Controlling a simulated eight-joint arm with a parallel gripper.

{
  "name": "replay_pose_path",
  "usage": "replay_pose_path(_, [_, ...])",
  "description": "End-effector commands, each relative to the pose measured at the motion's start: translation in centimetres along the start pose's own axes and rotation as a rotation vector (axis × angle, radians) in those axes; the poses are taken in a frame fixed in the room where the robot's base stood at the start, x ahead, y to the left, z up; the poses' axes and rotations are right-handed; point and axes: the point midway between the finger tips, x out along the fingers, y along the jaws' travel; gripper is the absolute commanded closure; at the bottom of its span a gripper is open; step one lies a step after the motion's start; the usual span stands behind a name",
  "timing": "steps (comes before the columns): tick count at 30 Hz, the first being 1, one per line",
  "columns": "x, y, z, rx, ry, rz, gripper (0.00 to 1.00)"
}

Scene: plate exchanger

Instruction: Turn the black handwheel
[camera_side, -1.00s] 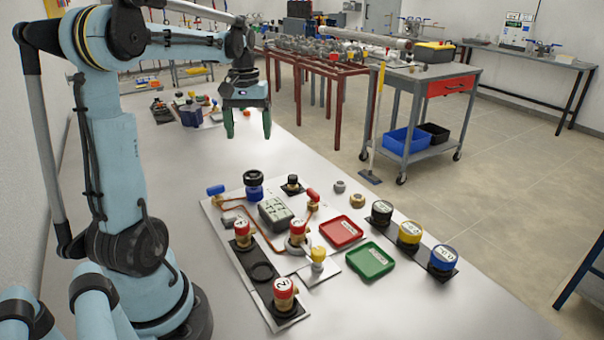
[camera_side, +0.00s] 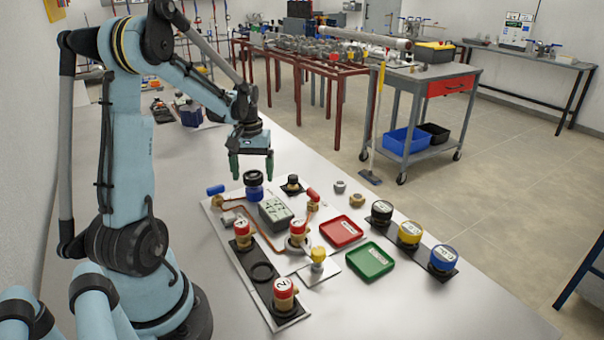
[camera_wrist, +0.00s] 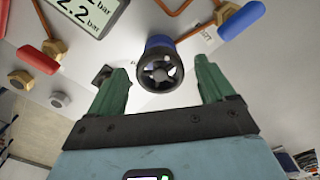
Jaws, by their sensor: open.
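The black handwheel (camera_side: 253,178) sits on a blue body at the back of the fitting panel (camera_side: 218,222). My gripper (camera_side: 252,166) is open and empty, pointing down, just above and behind the handwheel in the side view. In the wrist view the spoked handwheel (camera_wrist: 161,76) shows between and slightly beyond the two green fingers of my gripper (camera_wrist: 158,72). The fingers look apart from the wheel, with a gap on each side. The exact height gap cannot be told.
Beside the handwheel are a grey digital gauge (camera_side: 276,212), a blue lever (camera_side: 215,189), a red lever (camera_side: 312,194) and a small black knob (camera_side: 292,183). Red-capped valves (camera_side: 242,229) stand nearer. Red (camera_side: 342,232) and green (camera_side: 370,260) trays lie right.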

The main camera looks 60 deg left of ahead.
Motion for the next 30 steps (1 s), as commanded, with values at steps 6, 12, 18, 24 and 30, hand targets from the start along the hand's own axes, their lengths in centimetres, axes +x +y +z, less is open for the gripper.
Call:
replay_pose_path(6, [0.07,0.0,0.0,0.0,0.0,0.0,0.18])
replay_pose_path(12, [0.06,0.0,0.0,0.0,0.0,0.0,0.42])
replay_pose_path(18, [0.05,0.0,0.0,0.0,0.0,0.0,0.73])
replay_pose_path(24, [0.04,-0.01,0.0,0.064,0.0,0.0,0.74])
replay_pose_path(30, [0.03,-0.01,0.0,0.124,0.0,0.0,0.74])
